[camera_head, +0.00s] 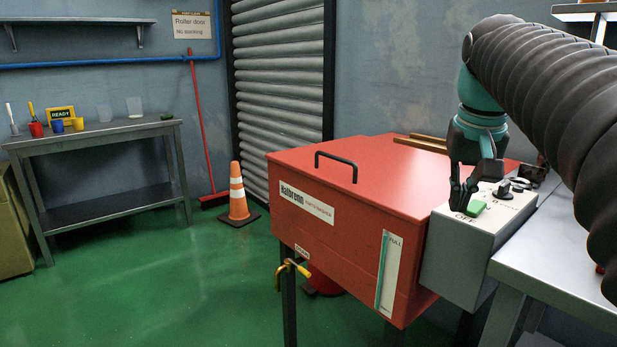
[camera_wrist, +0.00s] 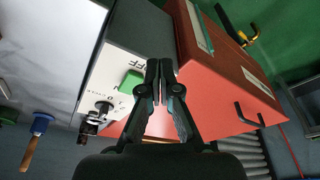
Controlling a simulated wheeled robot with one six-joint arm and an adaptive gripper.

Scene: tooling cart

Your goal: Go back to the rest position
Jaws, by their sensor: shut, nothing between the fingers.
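My gripper (camera_head: 462,196) is shut and empty, pointing down at the control box (camera_head: 455,255) on the right side of the red machine. In the wrist view my gripper (camera_wrist: 160,72) has its fingertips together beside the green rocker switch (camera_wrist: 131,82). The green switch also shows in the head view (camera_head: 475,208), just right of the fingertips. A black rotary knob (camera_wrist: 103,108) sits on the same panel. I cannot tell whether the fingertips touch the panel. My dark ribbed arm reaches in from the right.
The red machine (camera_head: 250,170) has a lid with a black handle (camera_head: 336,160) and a yellow-handled drain valve (camera_head: 290,268). A grey metal table (camera_head: 560,250) stands close on the right. An orange cone (camera_head: 237,195) and a workbench (camera_head: 100,132) stand at the left, with free green floor between.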

